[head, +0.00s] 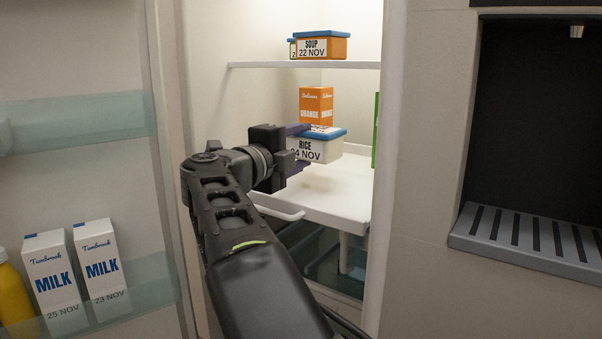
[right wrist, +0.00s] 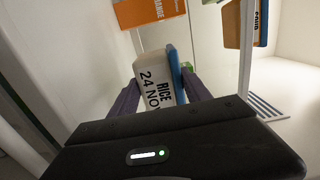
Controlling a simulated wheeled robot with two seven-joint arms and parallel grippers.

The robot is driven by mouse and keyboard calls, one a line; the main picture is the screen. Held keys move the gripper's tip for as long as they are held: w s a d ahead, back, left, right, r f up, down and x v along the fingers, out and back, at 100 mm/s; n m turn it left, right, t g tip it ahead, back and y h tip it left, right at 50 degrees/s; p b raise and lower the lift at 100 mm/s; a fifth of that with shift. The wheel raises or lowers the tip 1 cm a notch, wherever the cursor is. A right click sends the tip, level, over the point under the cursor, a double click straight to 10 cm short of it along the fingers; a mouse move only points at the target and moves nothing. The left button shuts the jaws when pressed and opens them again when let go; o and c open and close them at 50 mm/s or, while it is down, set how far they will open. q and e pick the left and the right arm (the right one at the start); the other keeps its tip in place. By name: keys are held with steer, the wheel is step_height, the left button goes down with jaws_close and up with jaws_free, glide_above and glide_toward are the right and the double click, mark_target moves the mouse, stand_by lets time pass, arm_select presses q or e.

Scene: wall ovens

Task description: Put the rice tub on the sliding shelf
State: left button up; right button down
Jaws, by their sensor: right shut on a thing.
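The rice tub (head: 325,150) is white with a blue lid and a label reading RICE 24 NOV. My right gripper (head: 300,148) reaches into the fridge from the left and is shut on the tub with its purple fingers. In the right wrist view the tub (right wrist: 153,82) sits between the two fingers (right wrist: 160,95). The white sliding shelf (head: 340,200) lies below the tub. The tub seems to be over its back part; I cannot tell whether it touches. My left gripper is not in view.
An orange juice carton (head: 316,104) stands behind the tub. A soup tub (head: 322,47) sits on the upper shelf (head: 250,65). A green item (head: 376,130) shows at the right wall. Milk cartons (head: 101,264) stand in the door at left. The front of the sliding shelf is clear.

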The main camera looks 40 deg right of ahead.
steer(key=shift+r, duration=0.1)
step_height(320, 180, down, 4)
steer(key=shift+r+b, duration=0.1)
steer(key=shift+b, duration=1.1)
steer(key=shift+f, duration=0.6)
